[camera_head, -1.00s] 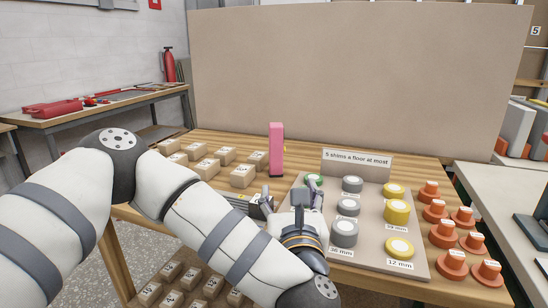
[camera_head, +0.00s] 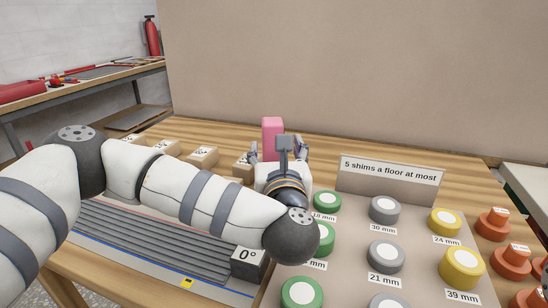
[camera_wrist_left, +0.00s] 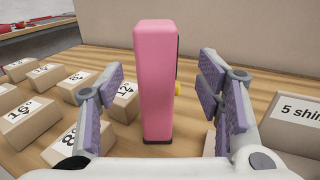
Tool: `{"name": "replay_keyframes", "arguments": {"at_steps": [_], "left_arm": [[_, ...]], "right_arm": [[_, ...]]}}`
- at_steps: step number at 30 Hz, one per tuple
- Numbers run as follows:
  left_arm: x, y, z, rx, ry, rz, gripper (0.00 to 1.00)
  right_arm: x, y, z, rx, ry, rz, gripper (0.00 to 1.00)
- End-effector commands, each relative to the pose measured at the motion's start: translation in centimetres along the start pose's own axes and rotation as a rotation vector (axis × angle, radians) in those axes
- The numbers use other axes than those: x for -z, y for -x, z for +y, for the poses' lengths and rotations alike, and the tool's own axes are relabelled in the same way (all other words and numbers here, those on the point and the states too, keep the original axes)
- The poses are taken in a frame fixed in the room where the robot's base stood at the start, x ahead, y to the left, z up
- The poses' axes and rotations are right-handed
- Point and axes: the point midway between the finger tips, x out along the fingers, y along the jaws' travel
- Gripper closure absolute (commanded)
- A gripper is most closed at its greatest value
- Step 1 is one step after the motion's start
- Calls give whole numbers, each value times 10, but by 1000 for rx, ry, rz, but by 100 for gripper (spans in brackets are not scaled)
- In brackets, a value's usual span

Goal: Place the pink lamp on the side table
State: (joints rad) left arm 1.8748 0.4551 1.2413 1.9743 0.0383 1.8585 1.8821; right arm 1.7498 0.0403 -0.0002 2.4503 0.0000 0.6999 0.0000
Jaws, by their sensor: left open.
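The pink thing, a tall upright block with rounded edges (camera_head: 272,127), stands on the wooden table (camera_head: 335,148). It is the only pink object in view and looks more like a block than a lamp. My left gripper (camera_head: 278,150) is open in front of it and hides its lower part in the head view. In the left wrist view the pink block (camera_wrist_left: 155,80) stands upright ahead, between the lines of the two spread fingers, with a dark base and a small yellow part on its right side. No finger visibly touches it. My right gripper is not in view.
Numbered cardboard-coloured boxes (camera_wrist_left: 28,118) stand left of the pink block. A sign (camera_head: 390,180) and a board of green, grey and yellow shims (camera_head: 385,210) lie to the right, beside orange pieces (camera_head: 493,223). Another table (camera_head: 80,82) with red items stands at the back left.

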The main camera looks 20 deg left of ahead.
Motion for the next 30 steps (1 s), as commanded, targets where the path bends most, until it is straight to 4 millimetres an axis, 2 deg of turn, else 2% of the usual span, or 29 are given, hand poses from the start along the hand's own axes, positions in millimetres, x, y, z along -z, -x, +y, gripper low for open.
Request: {"name": "replay_keyframes", "arguments": {"at_steps": [10, 18, 26, 30], "left_arm": [[-4, -54, 5, 0, 3, -6, 40], [-5, -60, 5, 2, 3, -6, 40], [-5, -59, 5, 2, 3, -6, 99], [-5, -59, 5, 2, 3, -7, 100]], "right_arm": [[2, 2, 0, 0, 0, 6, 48], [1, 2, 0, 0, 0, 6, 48], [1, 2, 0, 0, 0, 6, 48], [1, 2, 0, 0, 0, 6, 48]]}}
